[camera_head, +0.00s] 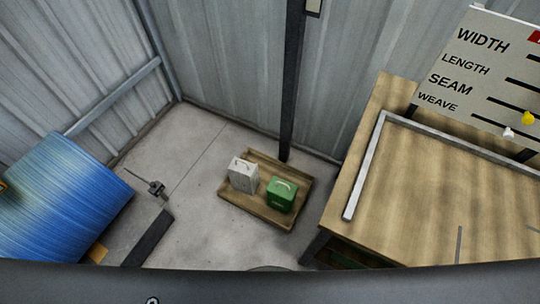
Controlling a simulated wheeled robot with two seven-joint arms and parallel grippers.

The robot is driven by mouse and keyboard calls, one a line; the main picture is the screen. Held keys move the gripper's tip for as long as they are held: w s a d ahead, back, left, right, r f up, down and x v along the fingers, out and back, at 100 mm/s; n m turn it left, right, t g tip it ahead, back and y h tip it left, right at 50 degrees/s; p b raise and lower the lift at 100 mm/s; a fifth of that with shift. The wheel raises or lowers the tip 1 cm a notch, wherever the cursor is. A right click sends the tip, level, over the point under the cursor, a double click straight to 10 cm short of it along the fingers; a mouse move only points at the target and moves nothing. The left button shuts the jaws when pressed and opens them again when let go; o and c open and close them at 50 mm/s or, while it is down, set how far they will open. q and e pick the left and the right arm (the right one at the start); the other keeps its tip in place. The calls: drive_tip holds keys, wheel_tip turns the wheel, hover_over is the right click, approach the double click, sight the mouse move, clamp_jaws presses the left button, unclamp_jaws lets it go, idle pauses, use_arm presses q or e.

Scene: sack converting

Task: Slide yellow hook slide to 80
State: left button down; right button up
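A pale board (470,75) with the rows WIDTH, LENGTH, SEAM and WEAVE stands at the upper right, above the wooden table. Dark slots run along its rows. A yellow hook slide (528,118) sits at the right end of what shows of the SEAM row, close to the picture's edge. A white slide (509,132) sits lower on the WEAVE row. A red piece (535,37) is cut off at the right edge by the WIDTH row. The board's right part and any number marks are out of view. Neither gripper is in view.
A wooden table (400,180) with a raised metal edge strip (366,165) fills the right. A large blue roll (65,200) lies at left.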

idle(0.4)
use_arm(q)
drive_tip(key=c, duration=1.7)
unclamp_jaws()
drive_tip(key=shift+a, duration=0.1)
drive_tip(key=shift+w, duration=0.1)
